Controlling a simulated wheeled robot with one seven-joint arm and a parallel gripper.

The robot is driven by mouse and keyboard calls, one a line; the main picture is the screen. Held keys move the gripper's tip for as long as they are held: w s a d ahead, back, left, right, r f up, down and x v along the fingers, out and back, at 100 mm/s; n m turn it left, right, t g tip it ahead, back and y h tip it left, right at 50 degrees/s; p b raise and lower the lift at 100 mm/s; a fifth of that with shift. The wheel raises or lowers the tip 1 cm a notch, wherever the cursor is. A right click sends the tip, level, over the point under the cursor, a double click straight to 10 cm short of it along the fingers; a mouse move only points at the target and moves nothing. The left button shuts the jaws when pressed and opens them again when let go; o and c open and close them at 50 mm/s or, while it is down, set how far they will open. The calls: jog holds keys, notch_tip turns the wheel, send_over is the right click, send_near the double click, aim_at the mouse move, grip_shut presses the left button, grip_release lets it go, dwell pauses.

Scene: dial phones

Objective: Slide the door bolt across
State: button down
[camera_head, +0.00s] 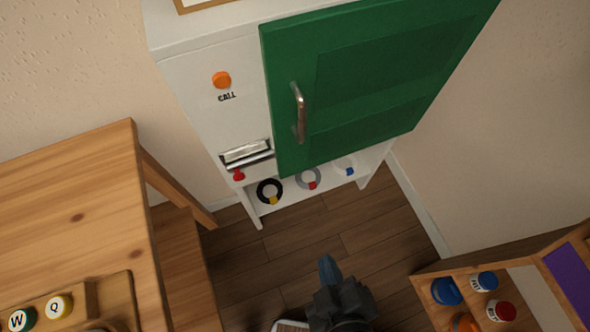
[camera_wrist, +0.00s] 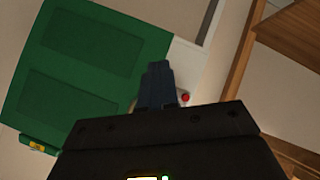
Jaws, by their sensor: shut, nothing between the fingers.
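A green door (camera_head: 375,80) with a metal handle (camera_head: 299,112) is on a white cabinet (camera_head: 195,110). The door also shows in the wrist view (camera_wrist: 80,65). A small yellow fitting (camera_wrist: 38,146) is at the door's lower left edge in the wrist view; I cannot tell whether it is the bolt. No bolt shows clearly in the head view. My gripper (camera_head: 328,262) is shut and empty, above the floor in front of the cabinet, apart from the door. Its blue fingers (camera_wrist: 158,70) cover part of the cabinet in the wrist view.
The cabinet has an orange CALL button (camera_head: 221,80), a silver slot (camera_head: 246,152), a red knob (camera_head: 238,175) and several dial rings below. A wooden table (camera_head: 70,190) stands left. A wooden rack (camera_head: 455,262) with coloured knobs is at lower right.

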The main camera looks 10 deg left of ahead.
jog(key=w+a+f+n+b, duration=0.2)
jog(key=a+n, duration=0.1)
jog(key=a, duration=0.5)
jog(key=s+a+r+t+h+b, duration=0.2)
jog(key=a+r, duration=0.6)
jog(key=a, duration=0.7)
jog(key=s+t, duration=0.1)
jog(key=t, duration=0.1)
jog(key=shift+s+n+t, duration=0.15)
jog(key=shift+n+t, duration=0.15)
jog(key=shift+n, duration=0.1)
send_near(233, 170)
jog(key=w+a, duration=0.2)
jog(key=a, duration=0.1)
jog(key=shift+w+d+f, duration=0.25)
jog(key=shift+w+d, duration=0.2)
jog(key=shift+w+d+f, duration=0.25)
jog(key=shift+w+d, duration=0.2)
jog(key=shift+d, duration=0.05)
jog(key=shift+w+d+f, duration=0.2)
jog(key=shift+w+d, duration=0.05)
